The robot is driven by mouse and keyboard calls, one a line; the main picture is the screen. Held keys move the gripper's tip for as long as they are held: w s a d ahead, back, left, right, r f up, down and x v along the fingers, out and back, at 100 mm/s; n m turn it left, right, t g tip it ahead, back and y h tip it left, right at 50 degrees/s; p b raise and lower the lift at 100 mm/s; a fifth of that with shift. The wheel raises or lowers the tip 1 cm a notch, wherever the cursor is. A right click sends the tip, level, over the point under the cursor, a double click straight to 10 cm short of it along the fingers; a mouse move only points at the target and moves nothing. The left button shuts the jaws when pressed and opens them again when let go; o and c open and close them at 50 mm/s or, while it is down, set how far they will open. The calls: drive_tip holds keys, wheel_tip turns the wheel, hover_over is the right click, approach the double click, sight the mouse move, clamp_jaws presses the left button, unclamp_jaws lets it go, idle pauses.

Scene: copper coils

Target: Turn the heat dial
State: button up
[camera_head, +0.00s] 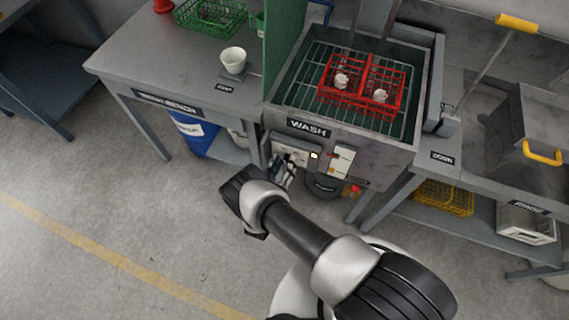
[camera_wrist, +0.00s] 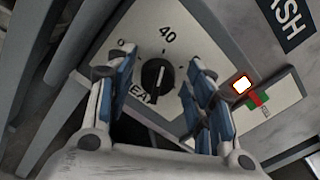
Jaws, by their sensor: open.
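The heat dial (camera_wrist: 156,78) is a round black knob with a light pointer line on a pale plate marked 0 and 40. In the wrist view it sits between the two fingers of my gripper (camera_wrist: 160,85), which is open. The fingers are on either side of the knob, and I cannot tell whether either touches it. The pointer line runs roughly up and down in the wrist view. In the head view my gripper (camera_head: 283,172) is at the front panel of the WASH station, and the dial is hidden there.
Right of the dial are a lit white square (camera_wrist: 242,84) and a red lever (camera_wrist: 257,97) on a green mark. The wash basin (camera_head: 416,128) holds a red crate (camera_head: 345,101) with white pieces. A bench (camera_head: 120,68) with a white cup (camera_head: 233,60) stands left.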

drive_tip(key=shift+c, duration=0.3)
drive_tip(key=c, duration=0.9)
drive_tip(key=shift+f+n+b, duration=0.15)
drive_tip(key=shift+n+b, duration=0.25)
drive_tip(key=shift+b, duration=0.15)
drive_tip(key=shift+a+f+n+b, duration=0.1)
drive_tip(key=shift+f+n+b, duration=0.05)
drive_tip(key=shift+n+b, duration=0.95)
drive_tip(key=shift+a+f+n+b, duration=0.1)
drive_tip(key=shift+n+b, duration=1.1)
drive_tip(key=shift+n, duration=1)
drive_tip(key=shift+f+n+b, duration=0.1)
drive_tip(key=shift+n+b, duration=1.1)
drive_tip(key=shift+n, duration=1)
